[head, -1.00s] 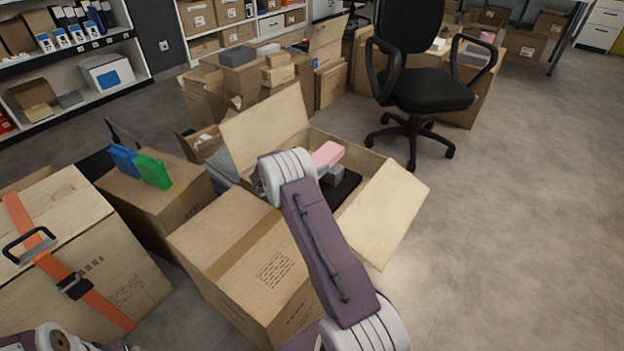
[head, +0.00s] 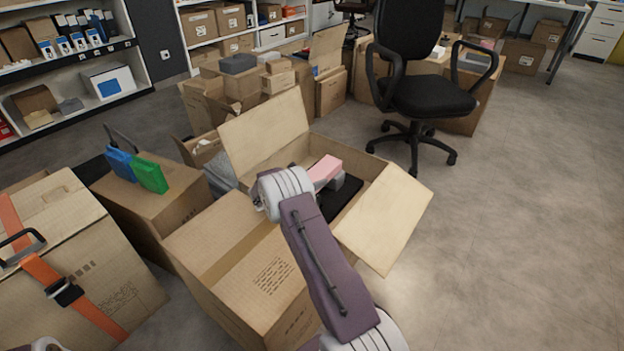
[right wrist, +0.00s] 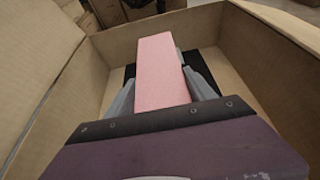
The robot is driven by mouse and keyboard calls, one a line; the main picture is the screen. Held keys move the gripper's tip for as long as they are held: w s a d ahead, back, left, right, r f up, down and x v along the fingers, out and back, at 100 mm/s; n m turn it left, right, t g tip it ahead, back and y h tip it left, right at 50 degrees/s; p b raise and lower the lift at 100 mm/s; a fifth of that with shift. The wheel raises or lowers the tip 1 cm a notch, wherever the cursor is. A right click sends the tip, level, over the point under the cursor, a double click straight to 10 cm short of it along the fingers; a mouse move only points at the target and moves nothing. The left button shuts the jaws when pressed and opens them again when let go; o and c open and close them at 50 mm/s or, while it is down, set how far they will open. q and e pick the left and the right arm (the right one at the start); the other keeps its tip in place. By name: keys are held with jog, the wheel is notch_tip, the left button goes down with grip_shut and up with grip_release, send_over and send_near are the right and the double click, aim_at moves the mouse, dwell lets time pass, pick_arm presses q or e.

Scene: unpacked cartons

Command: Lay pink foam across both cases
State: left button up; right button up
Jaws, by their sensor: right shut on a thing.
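The pink foam (head: 326,168) is a long flat block inside the open carton (head: 385,215). In the right wrist view the foam (right wrist: 160,68) runs lengthwise away from me between the two grey fingers of my right gripper (right wrist: 163,82), which is shut on it. A black flat case (head: 343,197) lies in the carton below and beside the foam. In the right wrist view black shows on both sides of the foam (right wrist: 206,86). I cannot tell whether this is one case or two, or whether the foam touches it. My left gripper is out of view.
The carton's raised flap (head: 265,135) stands at its left. A brown carton (head: 235,265) is in front, under my right arm. Green and blue items (head: 150,176) lie on another carton at left.

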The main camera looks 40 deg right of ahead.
jog(key=shift+f, duration=0.2)
jog(key=o, duration=1.3)
jog(key=shift+r, duration=0.1)
jog(key=shift+r, duration=0.2)
jog(key=shift+a+r+p, duration=0.1)
jog(key=shift+r+p, duration=0.5)
jog(key=p+v, duration=0.1)
jog(key=v, duration=0.3)
jog(key=p+v, duration=0.2)
jog(key=v, duration=0.1)
jog(key=p+v, duration=0.2)
jog(key=v, duration=0.2)
jog(key=shift+s+a+f, duration=0.15)
jog(key=shift+a, duration=0.2)
